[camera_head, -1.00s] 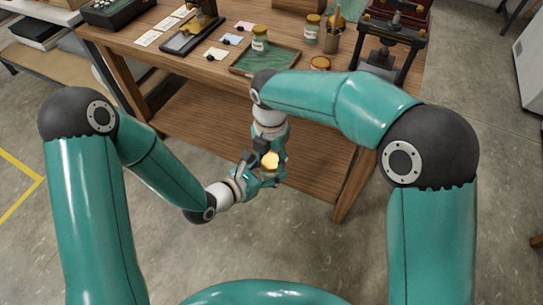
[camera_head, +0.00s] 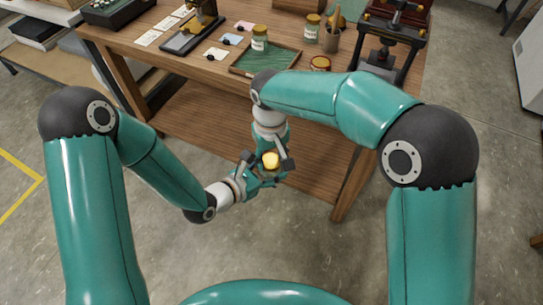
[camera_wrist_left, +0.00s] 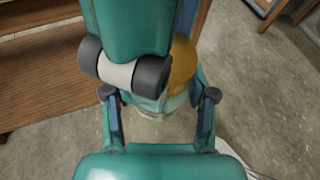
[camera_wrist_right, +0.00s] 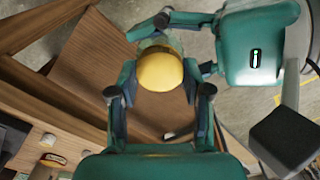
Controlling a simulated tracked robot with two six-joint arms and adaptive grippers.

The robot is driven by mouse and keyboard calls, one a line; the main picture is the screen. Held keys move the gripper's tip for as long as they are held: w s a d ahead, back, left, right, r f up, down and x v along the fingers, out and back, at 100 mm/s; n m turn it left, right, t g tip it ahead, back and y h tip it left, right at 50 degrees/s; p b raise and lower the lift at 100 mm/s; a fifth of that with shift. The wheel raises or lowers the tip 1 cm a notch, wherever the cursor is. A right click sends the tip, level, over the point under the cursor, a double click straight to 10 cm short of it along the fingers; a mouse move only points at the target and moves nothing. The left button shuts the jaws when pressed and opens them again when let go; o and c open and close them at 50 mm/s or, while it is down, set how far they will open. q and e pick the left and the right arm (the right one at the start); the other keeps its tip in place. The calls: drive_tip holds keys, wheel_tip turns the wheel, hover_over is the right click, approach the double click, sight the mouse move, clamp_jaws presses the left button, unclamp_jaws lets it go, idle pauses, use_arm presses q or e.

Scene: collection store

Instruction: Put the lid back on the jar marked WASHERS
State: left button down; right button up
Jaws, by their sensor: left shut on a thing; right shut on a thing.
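A golden-yellow lid (camera_head: 271,160) shows in front of the table's front edge, between my two grippers. In the right wrist view my right gripper (camera_wrist_right: 160,90) is shut on the lid (camera_wrist_right: 160,70), one finger on each side. In the left wrist view my left gripper (camera_wrist_left: 160,96) is shut on a clear glass jar (camera_wrist_left: 172,103), directly under the lid (camera_wrist_left: 184,62). The lid is at the jar's mouth; I cannot tell whether it is fully seated. My right gripper hides much of the jar, and no label on it is readable.
The wooden table (camera_head: 232,116) carries a green-lined tray (camera_head: 290,56) with a lidded jar (camera_head: 260,38) at it. Another lidded jar (camera_head: 312,30), a low orange-lidded jar (camera_head: 320,64), a brush cup (camera_head: 332,41) and a dark press (camera_head: 383,50) stand to the right. Open floor lies before the table.

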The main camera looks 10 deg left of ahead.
drive_tip(key=m, duration=1.4)
drive_tip(key=shift+m, duration=0.3)
drive_tip(key=o, duration=1.4)
drive_tip(key=shift+c, duration=0.2)
wheel_tip(320, 180, up, 12)
drive_tip(key=shift+f, duration=0.1)
